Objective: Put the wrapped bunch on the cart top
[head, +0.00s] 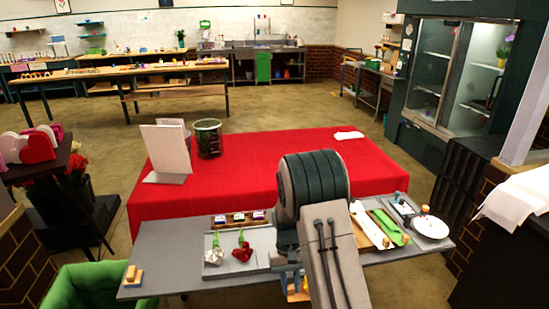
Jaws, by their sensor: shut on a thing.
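My arm rises in the centre foreground of the head view. Its thick dark joint and grey link hide what lies behind them, and I cannot make out my gripper. A small red-and-white bunch with a green top (242,252) lies in a pale tray (263,262) on the grey worktop (160,255). A smaller white one with a green tip (214,252) lies to its left. I cannot tell whether either is the wrapped bunch.
A red-covered table (250,165) stands behind the worktop, with a white panel (166,150) and dark basket (209,138). A green bin (85,285) is at front left. A white plate (431,227) sits at the worktop's right. Open floor (285,105) lies beyond.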

